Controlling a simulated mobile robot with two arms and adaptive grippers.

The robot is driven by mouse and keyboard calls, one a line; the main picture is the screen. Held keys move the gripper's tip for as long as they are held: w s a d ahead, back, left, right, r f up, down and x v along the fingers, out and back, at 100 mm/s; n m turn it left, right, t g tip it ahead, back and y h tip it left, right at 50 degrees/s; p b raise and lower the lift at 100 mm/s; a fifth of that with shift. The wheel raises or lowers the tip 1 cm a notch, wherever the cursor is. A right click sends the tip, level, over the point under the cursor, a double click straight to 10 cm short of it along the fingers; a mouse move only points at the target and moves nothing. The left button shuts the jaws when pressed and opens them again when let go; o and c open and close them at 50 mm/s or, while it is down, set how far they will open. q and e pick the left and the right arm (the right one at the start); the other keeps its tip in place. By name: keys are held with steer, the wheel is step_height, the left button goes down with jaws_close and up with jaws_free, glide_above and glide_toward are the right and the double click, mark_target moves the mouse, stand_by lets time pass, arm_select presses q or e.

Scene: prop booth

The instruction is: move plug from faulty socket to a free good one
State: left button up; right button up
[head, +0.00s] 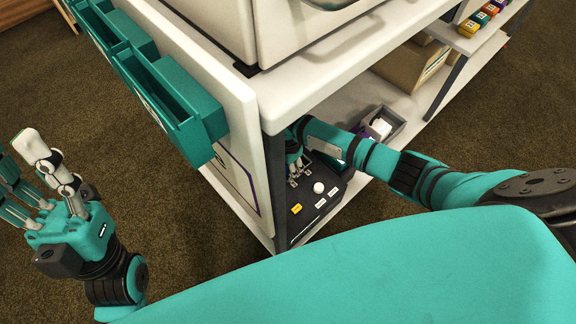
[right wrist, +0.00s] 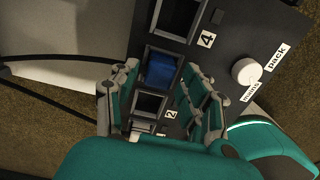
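A black socket box (head: 318,206) sits on the low shelf inside the white cabinet. In the right wrist view its panel (right wrist: 228,52) has a row of square sockets with labels 2 and 4. One socket (right wrist: 180,18) beside label 4 and one socket (right wrist: 150,104) near label 2 look dark and empty. Between them is a blue-filled square (right wrist: 161,70); I cannot tell whether it is a plug. My right gripper (right wrist: 165,88) is open, its fingers on both sides of the socket row, with nothing visibly held. In the head view it (head: 294,172) is over the box. My left gripper (head: 38,172) is open and empty.
A white knob (right wrist: 246,72) with mains and pack labels stands on the panel. The cabinet's white top (head: 310,75) overhangs the shelf. Teal bins (head: 165,95) hang on its side. A grey tray (head: 385,122) and cardboard box (head: 412,65) stand farther back.

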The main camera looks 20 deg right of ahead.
steer(key=shift+o, duration=0.5)
step_height(320, 180, up, 12)
steer(key=shift+s, duration=0.15)
stand_by(0.9)
